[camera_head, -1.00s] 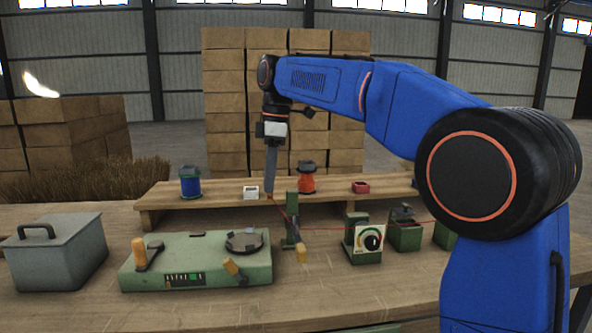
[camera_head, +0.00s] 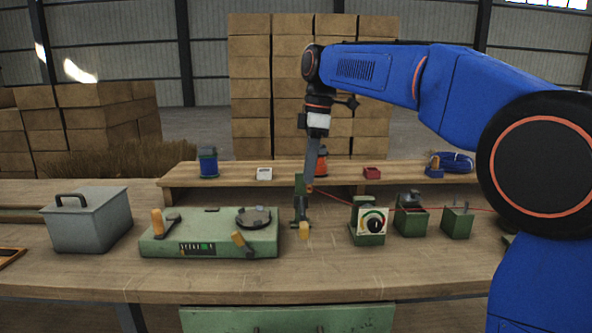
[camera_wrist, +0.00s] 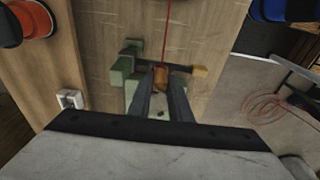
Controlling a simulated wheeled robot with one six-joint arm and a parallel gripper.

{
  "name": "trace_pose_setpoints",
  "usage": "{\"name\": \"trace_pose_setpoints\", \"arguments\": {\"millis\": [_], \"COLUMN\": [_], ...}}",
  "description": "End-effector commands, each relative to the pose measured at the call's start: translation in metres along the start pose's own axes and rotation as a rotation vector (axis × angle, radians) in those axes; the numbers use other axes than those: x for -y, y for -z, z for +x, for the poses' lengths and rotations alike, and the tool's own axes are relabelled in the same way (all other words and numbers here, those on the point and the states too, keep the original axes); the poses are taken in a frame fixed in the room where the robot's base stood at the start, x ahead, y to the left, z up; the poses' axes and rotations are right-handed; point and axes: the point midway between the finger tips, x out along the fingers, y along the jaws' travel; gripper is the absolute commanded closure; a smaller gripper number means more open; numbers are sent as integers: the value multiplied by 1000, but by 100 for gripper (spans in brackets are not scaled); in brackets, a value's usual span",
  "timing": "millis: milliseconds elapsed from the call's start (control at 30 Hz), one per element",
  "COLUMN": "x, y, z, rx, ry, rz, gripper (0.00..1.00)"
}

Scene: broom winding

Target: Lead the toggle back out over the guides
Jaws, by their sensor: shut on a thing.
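My gripper (camera_head: 309,188) is shut on a small orange-brown toggle. The toggle (camera_wrist: 161,76) shows between the fingertips in the wrist view, with a red cord (camera_wrist: 166,35) running up from it. In the head view the red cord (camera_head: 340,193) runs right from my gripper past the dial box (camera_head: 368,238) toward the green guide blocks (camera_head: 411,222) and (camera_head: 457,223). My gripper is at the green post (camera_head: 300,205) with the orange-tipped lever (camera_head: 304,231). In the wrist view the toggle is beside that lever (camera_wrist: 199,71); I cannot tell whether they touch.
A green console (camera_head: 209,240) and a grey lidded box (camera_head: 88,222) stand to the left. A raised shelf (camera_head: 230,187) behind holds a blue spool (camera_head: 208,162), an orange spool (camera_head: 322,165), a white box (camera_head: 264,174) and a red box (camera_head: 371,173). The front bench strip is clear.

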Motion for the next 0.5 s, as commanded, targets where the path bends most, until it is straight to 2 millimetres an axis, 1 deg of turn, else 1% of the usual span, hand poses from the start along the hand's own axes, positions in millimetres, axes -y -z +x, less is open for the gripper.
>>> {"name": "trace_pose_setpoints", "arguments": {"millis": [33, 500], "x": [0, 0], "y": [-8, -68], "z": [-1, -8], "rx": [0, 0], "ry": [0, 0], "rz": [4, 4], "gripper": [100, 100]}}
